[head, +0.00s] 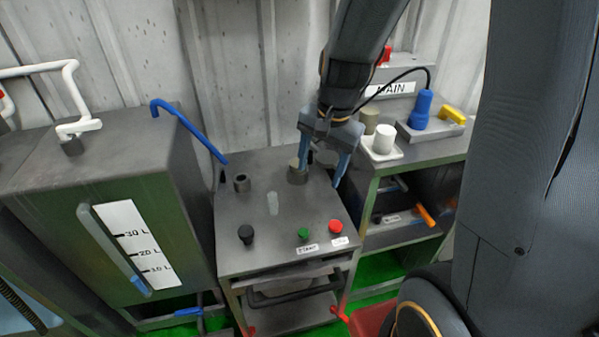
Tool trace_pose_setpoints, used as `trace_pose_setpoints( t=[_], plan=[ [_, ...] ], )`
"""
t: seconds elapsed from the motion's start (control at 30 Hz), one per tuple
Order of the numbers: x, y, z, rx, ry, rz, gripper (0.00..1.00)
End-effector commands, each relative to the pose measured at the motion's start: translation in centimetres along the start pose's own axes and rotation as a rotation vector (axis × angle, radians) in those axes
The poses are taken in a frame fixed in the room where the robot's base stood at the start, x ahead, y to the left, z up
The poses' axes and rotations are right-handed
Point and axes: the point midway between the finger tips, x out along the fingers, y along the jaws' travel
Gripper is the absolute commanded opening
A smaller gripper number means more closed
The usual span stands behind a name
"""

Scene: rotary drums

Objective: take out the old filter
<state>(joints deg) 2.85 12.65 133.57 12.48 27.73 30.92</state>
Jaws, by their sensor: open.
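My gripper (322,176) is open, pointing down over the back right of the central dark-topped machine (275,220). Its two blue fingers are spread apart. A short brownish-grey cylinder (297,174) stands on the machine top beside the left fingertip. A dark round shape (326,160) shows between the fingers, partly hidden by them. I cannot tell which of these is the old filter, or whether a finger touches either one. On the right bench, a white cylinder (384,138) stands on a white tray (382,154), with a tan cylinder (370,119) behind it.
The machine top also holds a dark socket (241,183), a black knob (246,234), a green button (303,233) and a red button (336,227). A blue bent lever (190,132) rises at left, by the tank (100,200). A blue-handled thing (421,110) stands at right.

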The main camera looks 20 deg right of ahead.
Motion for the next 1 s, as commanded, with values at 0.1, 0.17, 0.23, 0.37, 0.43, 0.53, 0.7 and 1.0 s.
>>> trace_pose_setpoints(
  t=[0.1, 0.17, 0.23, 0.37, 0.43, 0.53, 0.7, 1.0],
  plan=[
    [3.0, -3.5, -4.5, 0.415, -0.026, -0.052, 0.62],
    [4.3, -5.1, -6.6, 0.621, -0.045, -0.077, 0.62],
    [5.7, -6.7, -9.0, 0.849, -0.072, -0.103, 0.62],
    [7.9, -9.1, -12.7, 1.205, -0.126, -0.143, 0.62],
    [8.8, -10.2, -14.1, 1.345, -0.153, -0.157, 0.62],
    [9.6, -11.1, -15.5, 1.486, -0.182, -0.17, 0.62],
    [10.6, -11.7, -16.4, 1.576, -0.203, -0.176, 0.62],
    [13.5, -12.1, -16.2, 1.578, -0.204, -0.174, 0.62]
  ],
)
